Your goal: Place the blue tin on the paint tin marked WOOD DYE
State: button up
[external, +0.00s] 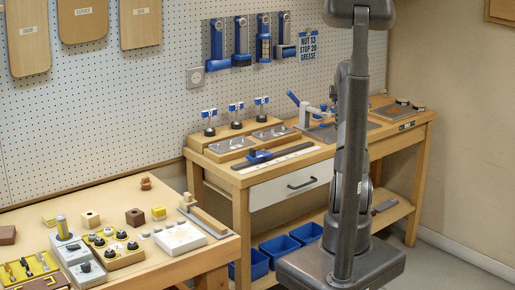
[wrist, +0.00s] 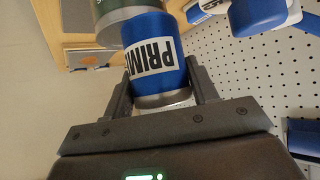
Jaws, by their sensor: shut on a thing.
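In the wrist view a blue tin (wrist: 157,58) with a white label reading "PRIM…" sits between the two fingers of my gripper (wrist: 158,78), which is shut on it. The lettering appears upside down in this view. A dark green tin (wrist: 112,16) with a silvery rim shows just past the blue tin's far end, cut off by the top edge. Its label cannot be read. I cannot tell whether the two tins touch. In the external view my column and arm hide my gripper and both tins.
A wooden bench (external: 243,179) with a white drawer (external: 290,186) stands by the pegboard, holding fixtures and a blue-handled clamp (external: 293,98). Blue bins (external: 277,250) sit below. A nearer table (external: 215,250) at left holds blocks and trays. Blue tools (external: 240,42) hang above.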

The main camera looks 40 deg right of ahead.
jog(key=o, duration=1.2)
jog(key=shift+r, duration=0.15)
jog(key=v, duration=1.2)
